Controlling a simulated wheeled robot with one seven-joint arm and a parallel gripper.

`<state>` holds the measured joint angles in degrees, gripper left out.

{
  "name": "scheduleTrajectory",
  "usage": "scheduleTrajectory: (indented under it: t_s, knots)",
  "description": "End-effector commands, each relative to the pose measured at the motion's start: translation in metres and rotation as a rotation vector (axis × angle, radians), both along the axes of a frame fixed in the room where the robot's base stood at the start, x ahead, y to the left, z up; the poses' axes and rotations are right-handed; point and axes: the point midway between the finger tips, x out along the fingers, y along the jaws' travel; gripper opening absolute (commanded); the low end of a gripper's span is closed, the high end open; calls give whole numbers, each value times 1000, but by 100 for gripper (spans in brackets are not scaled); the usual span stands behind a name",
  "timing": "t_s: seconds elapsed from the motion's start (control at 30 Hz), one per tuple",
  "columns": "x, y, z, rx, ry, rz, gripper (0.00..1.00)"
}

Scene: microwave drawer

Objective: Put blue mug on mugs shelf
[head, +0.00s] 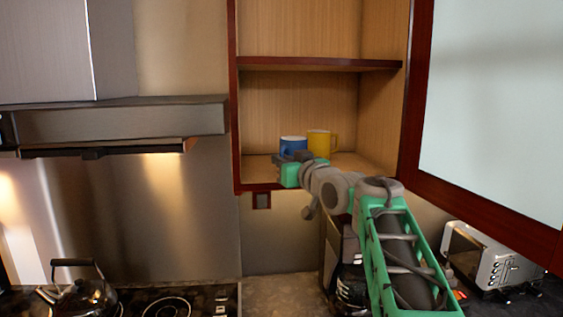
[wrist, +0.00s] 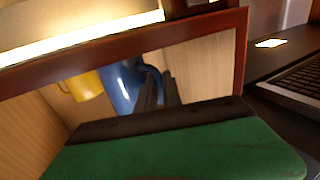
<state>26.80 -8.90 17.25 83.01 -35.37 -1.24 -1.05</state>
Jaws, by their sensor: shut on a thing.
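The blue mug (head: 293,143) is inside the open wall cabinet, at its lower shelf (head: 346,163). A yellow mug (head: 320,144) stands just right of it on that shelf. My gripper (head: 281,158) reaches into the cabinet front and is shut on the blue mug. In the wrist view the dark fingers (wrist: 158,92) are at the right side of the blue mug (wrist: 121,85), by its handle. The yellow mug (wrist: 85,86) shows left of it there. The blue mug's base is hidden by my gripper in the head view, so I cannot tell whether it touches the shelf.
The cabinet's glass door (head: 490,100) stands open at the right. An upper shelf (head: 320,64) lies above the mugs. A range hood (head: 120,122) is at the left, with a kettle (head: 80,300) on the stove below. A toaster (head: 485,258) sits at the lower right.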

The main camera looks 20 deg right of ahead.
Motion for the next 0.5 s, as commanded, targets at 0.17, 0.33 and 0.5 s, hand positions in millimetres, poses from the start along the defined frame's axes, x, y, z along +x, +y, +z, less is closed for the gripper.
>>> scheduleTrajectory:
  t_s: [0.17,0.33,0.5]
  knots:
    - [0,0,-3,-2,-3,0,0]
    - [0,0,-2,-1,-2,0,21]
    - [0,0,-3,-1,-1,0,35]
